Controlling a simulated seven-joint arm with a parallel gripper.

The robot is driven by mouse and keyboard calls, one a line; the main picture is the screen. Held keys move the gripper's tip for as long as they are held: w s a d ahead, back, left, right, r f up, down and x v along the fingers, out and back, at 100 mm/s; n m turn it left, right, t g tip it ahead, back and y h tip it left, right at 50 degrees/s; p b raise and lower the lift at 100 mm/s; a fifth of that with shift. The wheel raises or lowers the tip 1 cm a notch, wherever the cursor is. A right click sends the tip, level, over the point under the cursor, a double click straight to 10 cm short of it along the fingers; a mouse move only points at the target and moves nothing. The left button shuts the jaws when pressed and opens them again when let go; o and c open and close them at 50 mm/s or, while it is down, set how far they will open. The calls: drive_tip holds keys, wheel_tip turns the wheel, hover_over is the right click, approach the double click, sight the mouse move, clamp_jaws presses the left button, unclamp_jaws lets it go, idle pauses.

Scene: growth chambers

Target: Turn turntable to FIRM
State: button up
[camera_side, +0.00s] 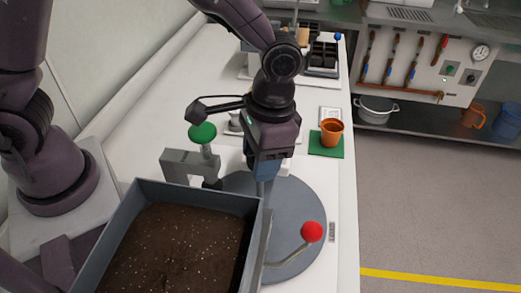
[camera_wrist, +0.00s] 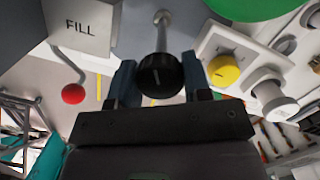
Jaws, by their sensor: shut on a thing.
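The turntable (camera_side: 300,205) is a flat grey disc on the white bench, partly covered by the soil tray. A bent metal rod with a red ball (camera_side: 312,232) stands at its right front; the red ball also shows in the wrist view (camera_wrist: 73,94). My gripper (camera_side: 262,185) is low over the turntable, by the tray's back right corner. In the wrist view its fingers are shut on a black knob (camera_wrist: 160,76) with a pale line, at the end of a metal stem. A grey face marked FILL (camera_wrist: 82,26) is beside it. No FIRM mark is readable.
The grey soil tray (camera_side: 165,190) fills the front left. A grey bracket (camera_side: 185,165) with a green knob (camera_side: 202,132) stands close left of my gripper. An orange pot (camera_side: 331,131) is at the right. A yellow knob (camera_wrist: 223,70) shows in the wrist view.

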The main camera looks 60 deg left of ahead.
drive_tip(key=m, duration=0.6)
drive_tip(key=shift+a+y, duration=0.1)
drive_tip(key=shift+y, duration=0.3)
drive_tip(key=o, duration=0.6)
drive_tip(key=shift+r, duration=3.5)
